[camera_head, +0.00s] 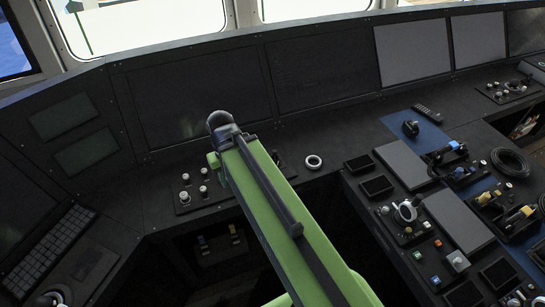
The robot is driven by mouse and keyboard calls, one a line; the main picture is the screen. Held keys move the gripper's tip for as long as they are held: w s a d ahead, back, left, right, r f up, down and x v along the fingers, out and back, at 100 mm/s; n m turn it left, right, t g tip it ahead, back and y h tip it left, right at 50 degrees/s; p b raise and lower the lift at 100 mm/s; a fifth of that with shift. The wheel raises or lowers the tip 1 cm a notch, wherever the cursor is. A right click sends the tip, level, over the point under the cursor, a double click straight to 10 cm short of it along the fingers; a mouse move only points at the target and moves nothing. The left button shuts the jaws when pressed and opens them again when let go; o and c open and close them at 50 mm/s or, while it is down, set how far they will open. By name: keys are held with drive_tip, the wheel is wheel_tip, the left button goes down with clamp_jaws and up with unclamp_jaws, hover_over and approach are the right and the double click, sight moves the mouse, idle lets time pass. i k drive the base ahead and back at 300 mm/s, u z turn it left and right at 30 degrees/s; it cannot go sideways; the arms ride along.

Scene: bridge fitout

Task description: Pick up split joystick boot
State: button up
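I cannot say for certain which item is the split joystick boot. A small dark rounded piece (411,128) on the blue strip at the right could be it, but it is too small to tell any split. A pale ring with a dark centre (313,162) lies on the console right of my arm. My green arm reaches up from the bottom centre, and my gripper (220,122) is the dark end at its tip, over the console left of the ring and well apart from the dark piece. Its fingers cannot be made out.
A control panel (195,190) with several knobs sits left of my arm. Levers (446,153), a coiled black cable (510,162), a remote (428,113) and flat grey panels (403,164) crowd the right console. Dark screens (320,72) rise behind. A dark recess opens below the console.

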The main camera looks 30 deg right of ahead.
sight(278, 162)
drive_tip(key=u, duration=0.05)
drive_tip(key=i, duration=0.5)
drive_tip(key=u, duration=0.95)
